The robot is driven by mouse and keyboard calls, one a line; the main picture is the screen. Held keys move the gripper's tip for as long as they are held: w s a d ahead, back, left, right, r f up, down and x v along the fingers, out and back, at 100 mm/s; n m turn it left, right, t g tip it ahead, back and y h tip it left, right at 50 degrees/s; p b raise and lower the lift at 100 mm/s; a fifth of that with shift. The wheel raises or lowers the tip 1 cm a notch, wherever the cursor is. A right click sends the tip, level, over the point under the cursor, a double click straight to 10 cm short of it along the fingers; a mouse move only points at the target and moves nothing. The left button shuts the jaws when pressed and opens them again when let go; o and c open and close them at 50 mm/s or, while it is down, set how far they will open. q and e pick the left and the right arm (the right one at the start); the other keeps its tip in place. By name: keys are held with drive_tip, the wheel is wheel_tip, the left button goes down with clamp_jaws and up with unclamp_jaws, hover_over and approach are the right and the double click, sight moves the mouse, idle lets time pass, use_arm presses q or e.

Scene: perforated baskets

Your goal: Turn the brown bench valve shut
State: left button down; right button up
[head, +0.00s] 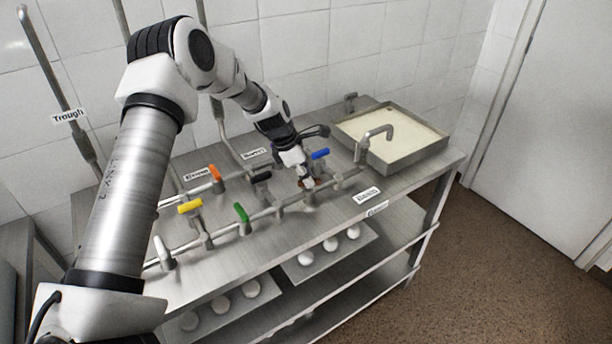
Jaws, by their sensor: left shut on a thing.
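The brown valve handle (317,182) is on the front pipe run of the steel bench, toward its right end. Only small bits of brown show around my fingers. My left gripper (306,180) reaches down from above and is shut on this handle. The handle's exact angle is hidden by the fingers. My right gripper is not in view.
Blue (320,154), black (261,177), orange (215,172), green (241,212), yellow (190,206) and white (160,248) valve handles stand close by. A filled basin (425,165) with a spout (376,134) is at the right. Tiled wall lies behind.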

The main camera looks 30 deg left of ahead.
use_arm(q)
drive_tip(key=m+g, duration=0.1)
drive_tip(key=m, duration=0.2)
drive_tip(key=m+g+h, duration=0.1)
drive_tip(key=m, duration=0.2)
drive_tip(key=shift+w+f+p, duration=0.1)
drive_tip(key=shift+f+p, duration=0.1)
drive_tip(key=shift+p, duration=0.15)
drive_tip(key=m+g, duration=0.1)
drive_tip(key=m, duration=0.2)
drive_tip(key=m+g, duration=0.1)
drive_tip(key=m, duration=0.2)
drive_tip(key=shift+w+m+g+b, duration=0.15)
drive_tip(key=shift+m+g+b, duration=0.15)
drive_tip(key=shift+g, duration=0.1)
drive_tip(key=c, duration=1.1)
unclamp_jaws()
drive_tip(key=shift+d, duration=0.1)
drive_tip(key=shift+r, duration=0.1)
drive_tip(key=v, duration=1.2)
drive_tip(key=shift+d, duration=0.15)
